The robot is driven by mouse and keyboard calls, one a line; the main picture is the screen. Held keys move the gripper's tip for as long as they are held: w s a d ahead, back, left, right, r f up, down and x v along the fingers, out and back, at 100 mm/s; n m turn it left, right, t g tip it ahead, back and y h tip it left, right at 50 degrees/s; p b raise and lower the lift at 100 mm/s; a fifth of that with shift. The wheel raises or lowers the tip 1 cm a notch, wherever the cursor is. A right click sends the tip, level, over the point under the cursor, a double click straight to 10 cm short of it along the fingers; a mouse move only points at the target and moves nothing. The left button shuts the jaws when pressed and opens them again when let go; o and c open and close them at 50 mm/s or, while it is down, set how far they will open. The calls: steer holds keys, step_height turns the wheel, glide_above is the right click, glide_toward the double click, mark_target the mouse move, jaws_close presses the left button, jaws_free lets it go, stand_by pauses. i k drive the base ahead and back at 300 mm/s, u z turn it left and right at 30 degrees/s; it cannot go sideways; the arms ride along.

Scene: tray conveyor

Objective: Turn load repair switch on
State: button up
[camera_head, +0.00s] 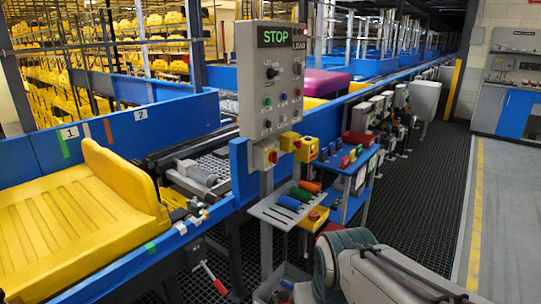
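A grey control panel (271,95) stands upright on a post beside the conveyor, facing me. A dark rotary knob (272,72) sits on the upper left of the panel. Small buttons and switches (268,101) sit below it in rows. Their labels are too small to read, so I cannot tell which is the load repair switch or how it is set. Part of my arm shows at the lower right, below and right of the panel. My gripper is not in view.
Yellow boxes with red controls (264,157) hang below the panel. A small shelf (290,205) holds coloured cylinders. A yellow tray (75,215) lies on the blue conveyor at left. A blue cart (345,165) stands right of the panel. Dark grated floor (440,190) is open at right.

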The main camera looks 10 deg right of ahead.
mark_target(273, 158)
steer(key=k, duration=0.45)
steer(key=z, duration=0.75)
steer(key=i, duration=1.3)
steer(key=u, duration=0.45)
